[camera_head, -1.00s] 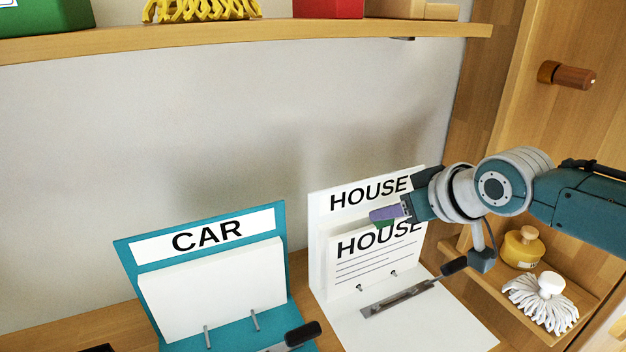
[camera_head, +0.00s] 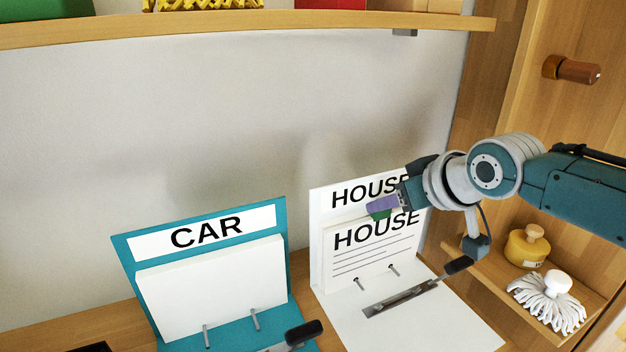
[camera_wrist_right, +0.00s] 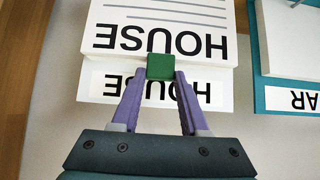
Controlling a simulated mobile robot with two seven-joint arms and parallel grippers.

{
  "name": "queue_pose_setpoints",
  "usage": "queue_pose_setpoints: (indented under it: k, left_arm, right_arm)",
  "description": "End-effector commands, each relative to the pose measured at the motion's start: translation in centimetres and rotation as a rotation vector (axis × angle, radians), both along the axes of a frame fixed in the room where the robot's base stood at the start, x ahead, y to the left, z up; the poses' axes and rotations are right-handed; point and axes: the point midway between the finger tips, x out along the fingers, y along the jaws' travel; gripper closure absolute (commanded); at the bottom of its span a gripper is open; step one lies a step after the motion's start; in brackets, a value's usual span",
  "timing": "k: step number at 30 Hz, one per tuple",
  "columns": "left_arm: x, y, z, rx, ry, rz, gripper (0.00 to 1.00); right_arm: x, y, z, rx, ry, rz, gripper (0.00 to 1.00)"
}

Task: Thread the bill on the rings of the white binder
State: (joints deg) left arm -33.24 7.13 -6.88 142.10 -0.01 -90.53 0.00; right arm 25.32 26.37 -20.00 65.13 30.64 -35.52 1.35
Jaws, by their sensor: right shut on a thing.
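The white binder (camera_head: 440,320) stands open at the right, its upright back panel lettered HOUSE. The bill (camera_head: 362,262), a white sheet lettered HOUSE with several lines, is upright in front of that panel. It also shows in the right wrist view (camera_wrist_right: 165,18). My right gripper (camera_head: 384,207) is shut on the green tab (camera_wrist_right: 160,67) at the bill's top edge. The binder's two rings (camera_head: 358,284) show at the bill's lower edge; I cannot tell whether they pass through it. My left gripper is out of view.
A teal binder (camera_head: 122,250) lettered CAR, with a lever and rings, stands to the left. A wooden shelf (camera_head: 240,32) runs above. At the right, a low shelf holds a yellow pot (camera_head: 527,247) and a white mop head (camera_head: 545,300).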

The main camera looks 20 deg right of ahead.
Motion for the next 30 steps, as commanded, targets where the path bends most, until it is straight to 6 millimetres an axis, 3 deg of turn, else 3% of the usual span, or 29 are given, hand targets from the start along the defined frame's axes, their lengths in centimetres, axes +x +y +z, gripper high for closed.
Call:
queue_pose_setpoints:
  k: [3, 4, 13, 18, 24, 30]
  left_arm:
    - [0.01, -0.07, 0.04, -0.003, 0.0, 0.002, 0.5]
    - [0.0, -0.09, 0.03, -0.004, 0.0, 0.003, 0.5]
    - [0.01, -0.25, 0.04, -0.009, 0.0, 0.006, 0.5]
    - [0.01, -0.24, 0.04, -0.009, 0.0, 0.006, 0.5]
    - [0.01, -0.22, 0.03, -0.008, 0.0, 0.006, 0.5]
    - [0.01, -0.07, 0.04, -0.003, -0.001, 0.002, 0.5]
  right_arm:
    - [0.04, 0.01, 0.09, 0.0, -0.002, 0.0, 1.0]
    - [0.04, 0.01, 0.09, 0.0, -0.002, 0.0, 0.55]
    - [0.0, 0.0, 0.05, 0.0, -0.001, 0.0, 0.21]
    - [-0.01, -0.01, 0.02, 0.0, 0.0, 0.0, 0.21]
    - [-0.05, -0.01, -0.05, 0.0, 0.002, 0.0, 0.0]
    - [-0.03, -0.01, -0.01, 0.0, 0.001, 0.0, 0.0]
